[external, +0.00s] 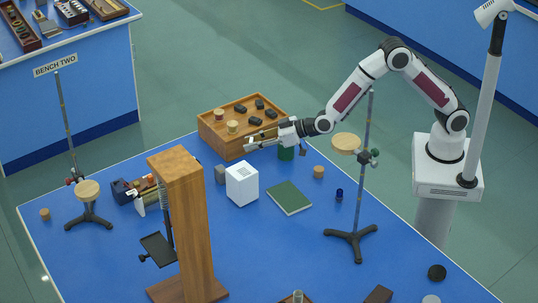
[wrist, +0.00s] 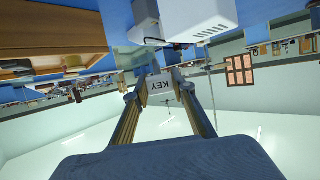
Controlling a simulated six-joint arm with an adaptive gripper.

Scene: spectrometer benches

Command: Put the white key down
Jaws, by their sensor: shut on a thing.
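The white key, a small white block with the word KEY on it, shows in the wrist view (wrist: 160,90) between the two finger bars. My gripper (wrist: 160,82) is shut on it. In the external view my gripper (external: 263,140) points left, in front of the wooden tray's right part and above the white box's back side. It is above the bench surface. The key is hard to make out there.
A wooden tray (external: 213,141) with corks and dark pieces stands behind. A white box (external: 242,184), a grey block (external: 220,174), a green book (external: 289,198) and a green jar (external: 286,153) are near. A wooden frame (external: 190,230) and a ring stand (external: 350,235) rise tall.

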